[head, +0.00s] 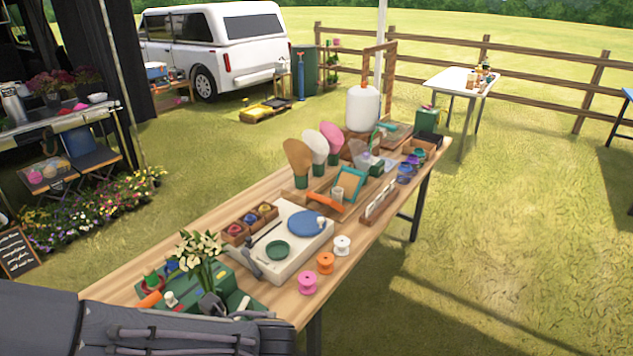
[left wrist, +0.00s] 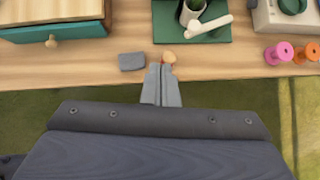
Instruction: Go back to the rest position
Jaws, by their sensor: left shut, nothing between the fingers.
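My left gripper (left wrist: 161,70) shows in the left wrist view with its two grey fingers together and nothing between them. It is over the front edge of the wooden table (left wrist: 90,77). In the head view my left arm comes in along the bottom left, over the near end of the table (head: 372,232), and I cannot clearly make out the fingers there. My right gripper is in neither view.
White flowers (head: 200,250) stand near my left arm. A grey block (left wrist: 132,61) and a green mat (left wrist: 217,29) lie near the fingers. Spools (head: 325,263) and a cream board (head: 302,249) sit farther along. Grass right of the table is open.

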